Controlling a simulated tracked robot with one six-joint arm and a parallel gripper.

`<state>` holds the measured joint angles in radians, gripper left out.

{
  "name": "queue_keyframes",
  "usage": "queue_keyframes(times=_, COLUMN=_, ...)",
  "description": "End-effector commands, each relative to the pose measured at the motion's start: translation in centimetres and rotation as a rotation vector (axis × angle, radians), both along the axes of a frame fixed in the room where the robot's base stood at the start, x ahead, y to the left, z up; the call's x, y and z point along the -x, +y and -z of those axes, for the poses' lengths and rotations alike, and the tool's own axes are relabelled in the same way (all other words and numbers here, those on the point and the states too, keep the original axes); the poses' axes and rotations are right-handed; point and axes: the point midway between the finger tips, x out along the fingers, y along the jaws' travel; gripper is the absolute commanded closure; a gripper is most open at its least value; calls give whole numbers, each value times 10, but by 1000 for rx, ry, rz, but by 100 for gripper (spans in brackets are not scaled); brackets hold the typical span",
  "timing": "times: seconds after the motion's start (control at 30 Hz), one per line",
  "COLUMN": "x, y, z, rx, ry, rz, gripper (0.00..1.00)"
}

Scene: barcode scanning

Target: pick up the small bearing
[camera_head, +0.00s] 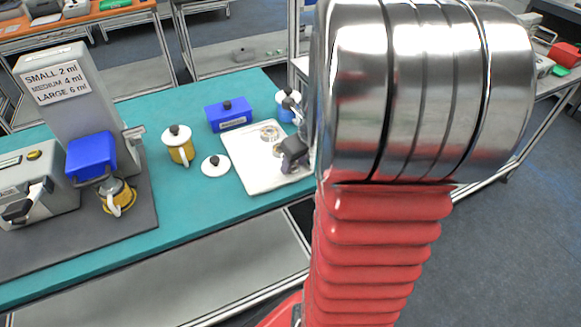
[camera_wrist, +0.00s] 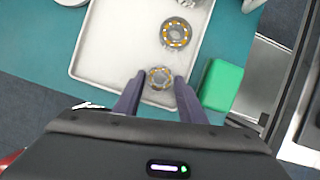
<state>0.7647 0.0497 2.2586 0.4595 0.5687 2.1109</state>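The small bearing (camera_wrist: 160,69), a metal ring with orange balls, lies on the white tray (camera_wrist: 105,50) in the wrist view. My gripper (camera_wrist: 160,78) is open, with one dark finger on each side of the small bearing and gaps visible. I cannot tell how far above the tray the fingertips are. A larger bearing (camera_wrist: 176,43) lies on the same tray, beyond the small one. In the head view, my dark gripper (camera_head: 292,149) is over the right part of the tray (camera_head: 248,168), and the small bearing beside it is partly hidden.
A green block (camera_wrist: 221,85) stands close to the right finger, beside the tray. In the head view, a blue box (camera_head: 228,118), a white lid (camera_head: 208,168) and a yellow-and-white pot (camera_head: 180,150) stand on the teal table (camera_head: 170,222). My arm hides the table's right part.

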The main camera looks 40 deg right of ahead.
Motion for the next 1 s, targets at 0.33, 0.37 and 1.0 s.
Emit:
queue_keyframes(times=0.33, x=0, y=0, z=0, rx=0, ry=0, rz=0, gripper=80)
queue_keyframes(times=0.37, x=0, y=0, z=0, rx=0, ry=0, rz=0, gripper=82)
queue_keyframes(times=1.0, x=-1, y=-1, z=-23, rx=3, ry=-4, rz=-1, gripper=91)
